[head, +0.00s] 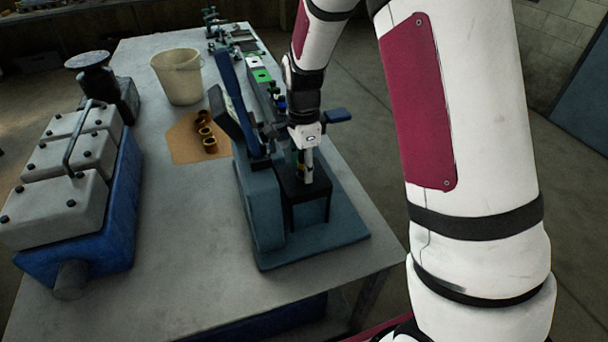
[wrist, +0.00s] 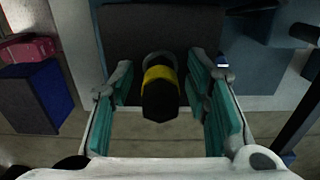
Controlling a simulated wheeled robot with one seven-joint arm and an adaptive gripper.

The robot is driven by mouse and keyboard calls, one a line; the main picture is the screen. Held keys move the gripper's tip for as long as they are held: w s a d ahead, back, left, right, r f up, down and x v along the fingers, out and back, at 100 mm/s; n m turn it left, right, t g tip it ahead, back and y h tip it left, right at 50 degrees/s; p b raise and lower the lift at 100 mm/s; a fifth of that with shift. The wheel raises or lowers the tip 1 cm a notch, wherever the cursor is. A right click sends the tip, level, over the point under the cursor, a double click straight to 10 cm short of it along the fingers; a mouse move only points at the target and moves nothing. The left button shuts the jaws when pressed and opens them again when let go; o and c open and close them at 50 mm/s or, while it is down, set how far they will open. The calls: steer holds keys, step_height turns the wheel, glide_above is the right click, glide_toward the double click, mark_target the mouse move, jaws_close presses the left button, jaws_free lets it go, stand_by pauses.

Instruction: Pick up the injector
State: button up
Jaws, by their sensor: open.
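The injector (wrist: 158,92), dark with a yellow band, shows in the wrist view between the two teal-padded fingers of my gripper (wrist: 160,75). The gripper is open, with a visible gap between the injector and the pads on both sides. In the head view my gripper (head: 306,165) points down at the black stand (head: 308,187) on the blue-grey base of the test rig. The injector is mostly hidden there by the gripper and arm. How its lower end sits in the stand cannot be seen.
A beige bucket (head: 178,76), brass rings (head: 206,132) on a brown sheet and a blue engine block (head: 85,235) stand farther left on the table.

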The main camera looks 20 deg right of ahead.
jaws_close()
